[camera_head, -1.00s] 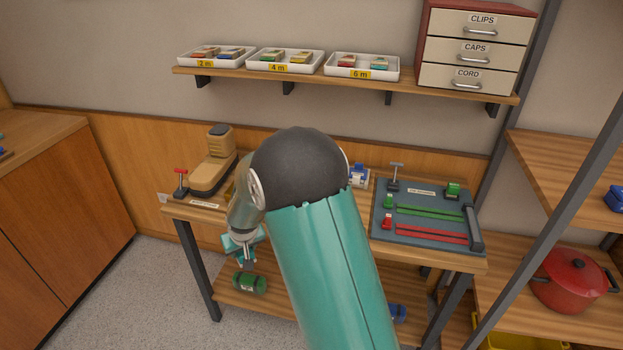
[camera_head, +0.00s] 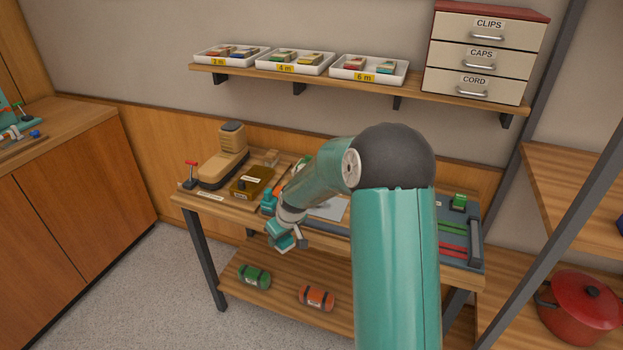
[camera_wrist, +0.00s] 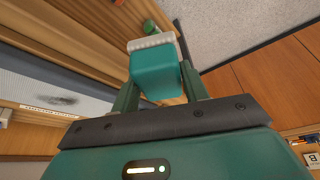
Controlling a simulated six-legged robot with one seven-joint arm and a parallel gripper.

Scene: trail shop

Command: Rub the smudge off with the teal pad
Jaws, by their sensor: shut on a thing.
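My gripper (camera_wrist: 160,82) is shut on the teal pad (camera_wrist: 152,75), a block with a ribbed white end (camera_wrist: 151,42) pointing away from me. In the wrist view a dark smudge (camera_wrist: 62,98) shows on a grey panel (camera_wrist: 30,82) at the left, above a white label strip. The pad is apart from the smudge, to its right. In the head view my gripper (camera_head: 285,240) hangs by the bench's front edge. Part of a pale panel (camera_head: 330,208) shows behind my arm; no smudge can be made out there.
The workbench (camera_head: 215,204) carries a tan boot-shaped object (camera_head: 224,157), a brown box (camera_head: 250,182) and a red-handled clamp (camera_head: 190,174). Green (camera_head: 254,276) and orange (camera_head: 317,298) rolls lie on the lower shelf. Trays (camera_head: 295,62) and a drawer unit (camera_head: 480,55) sit above.

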